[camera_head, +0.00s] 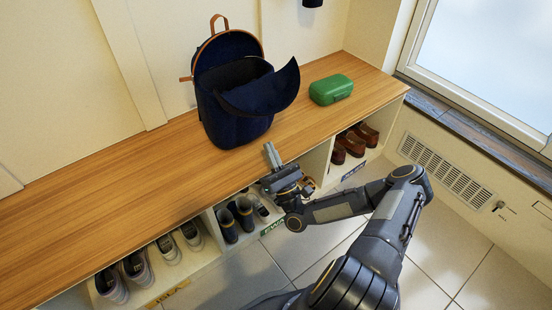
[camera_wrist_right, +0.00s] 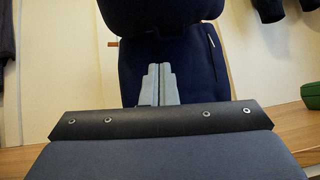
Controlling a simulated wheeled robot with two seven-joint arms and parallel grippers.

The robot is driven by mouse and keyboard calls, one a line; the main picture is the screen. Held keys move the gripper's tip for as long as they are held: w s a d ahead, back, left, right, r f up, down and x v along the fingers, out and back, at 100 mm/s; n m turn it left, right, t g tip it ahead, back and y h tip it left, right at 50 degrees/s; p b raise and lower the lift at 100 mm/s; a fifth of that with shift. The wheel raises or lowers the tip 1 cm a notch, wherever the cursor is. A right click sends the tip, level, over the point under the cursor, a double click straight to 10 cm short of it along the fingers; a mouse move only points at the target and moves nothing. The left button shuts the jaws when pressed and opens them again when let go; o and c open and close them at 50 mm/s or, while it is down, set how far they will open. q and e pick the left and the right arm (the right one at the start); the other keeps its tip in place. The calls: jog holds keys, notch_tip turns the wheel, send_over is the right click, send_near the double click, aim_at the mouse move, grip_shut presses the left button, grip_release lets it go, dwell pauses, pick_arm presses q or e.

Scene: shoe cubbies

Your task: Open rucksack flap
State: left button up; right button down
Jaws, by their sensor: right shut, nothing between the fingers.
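The navy rucksack (camera_head: 237,125) with brown trim stands upright on the wooden bench top. Its flap (camera_head: 265,93) is lifted off the front and juts outward and to the right. The dark opening (camera_head: 233,72) shows behind it. In the right wrist view the rucksack body (camera_wrist_right: 190,68) is straight ahead, with the flap (camera_wrist_right: 160,12) overhead, partly cut off by the frame. My right gripper (camera_head: 272,154) is shut and empty, in front of the rucksack near the bench's front edge and apart from the flap. Its closed fingers (camera_wrist_right: 158,84) point at the rucksack. My left gripper is not in view.
A green box (camera_head: 331,89) sits on the bench (camera_head: 110,180) right of the rucksack. Cubbies below hold several pairs of shoes, including brown shoes (camera_head: 354,139) and dark boots (camera_head: 235,218). The bench left of the rucksack is clear. A window (camera_head: 490,50) is at the right.

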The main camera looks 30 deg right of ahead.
aim_at(264, 98)
jog(key=w+r, duration=0.3)
jog(key=r, duration=0.4)
jog(key=shift+w+d, duration=0.2)
jog(key=shift+w, duration=0.05)
jog(key=r+g+p, duration=0.1)
jog(key=p, duration=0.1)
jog(key=s+r+g+p, duration=0.1)
jog(key=g+p, duration=0.1)
jog(key=shift+s+r+n+p, duration=0.15)
jog(key=shift+r+n+p, duration=0.15)
jog(key=shift+r+p, duration=0.1)
